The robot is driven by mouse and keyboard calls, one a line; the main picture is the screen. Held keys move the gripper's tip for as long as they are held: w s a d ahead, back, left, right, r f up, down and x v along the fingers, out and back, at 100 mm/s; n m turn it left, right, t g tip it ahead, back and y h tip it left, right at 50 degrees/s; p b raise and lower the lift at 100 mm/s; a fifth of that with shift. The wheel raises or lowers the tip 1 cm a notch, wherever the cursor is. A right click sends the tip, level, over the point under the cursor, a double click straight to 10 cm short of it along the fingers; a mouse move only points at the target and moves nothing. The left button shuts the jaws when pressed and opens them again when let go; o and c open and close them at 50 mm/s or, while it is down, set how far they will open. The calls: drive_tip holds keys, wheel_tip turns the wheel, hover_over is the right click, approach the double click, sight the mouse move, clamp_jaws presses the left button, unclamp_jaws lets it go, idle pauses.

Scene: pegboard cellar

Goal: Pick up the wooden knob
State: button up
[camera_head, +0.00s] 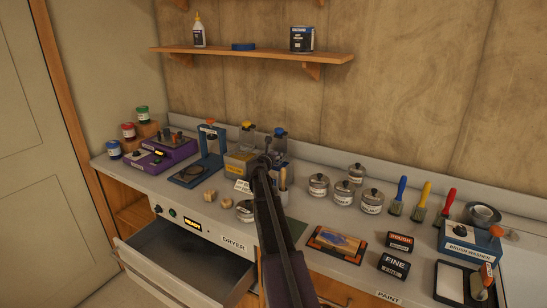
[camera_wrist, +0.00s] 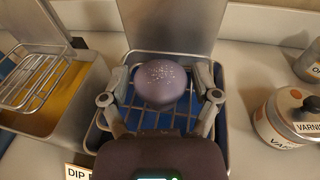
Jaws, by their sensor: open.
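A round, purple-grey knob (camera_wrist: 160,84) with pale specks on top is in the wrist view. It sits at a wire basket (camera_wrist: 132,118) in a metal tank with blue inside. My gripper (camera_wrist: 161,96) is open, with one finger on each side of the knob; I cannot tell whether either finger touches it. In the head view my gripper (camera_head: 264,158) is over the tanks at the back of the counter, and my arm hides this knob. Two pale, bare wooden blocks or knobs, one at the left (camera_head: 209,196) and one at the right (camera_head: 228,204), lie on the counter.
A tank with yellow inside and a wire basket (camera_wrist: 40,75) stands left of the blue one. Varnish cans (camera_wrist: 287,118) stand to the right. A drawer (camera_head: 180,268) is open below the dryer panel. A wall shelf (camera_head: 240,54) hangs above.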

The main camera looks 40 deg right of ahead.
sight(273, 152)
idle(0.3)
drive_tip(key=c, duration=0.7)
drive_tip(key=shift+r, duration=0.1)
wheel_tip(273, 152, up, 18)
drive_tip(key=p, duration=1.8)
drive_tip(key=shift+f, duration=0.25)
drive_tip(key=shift+f+b, duration=1.15)
drive_tip(key=shift+b, duration=0.15)
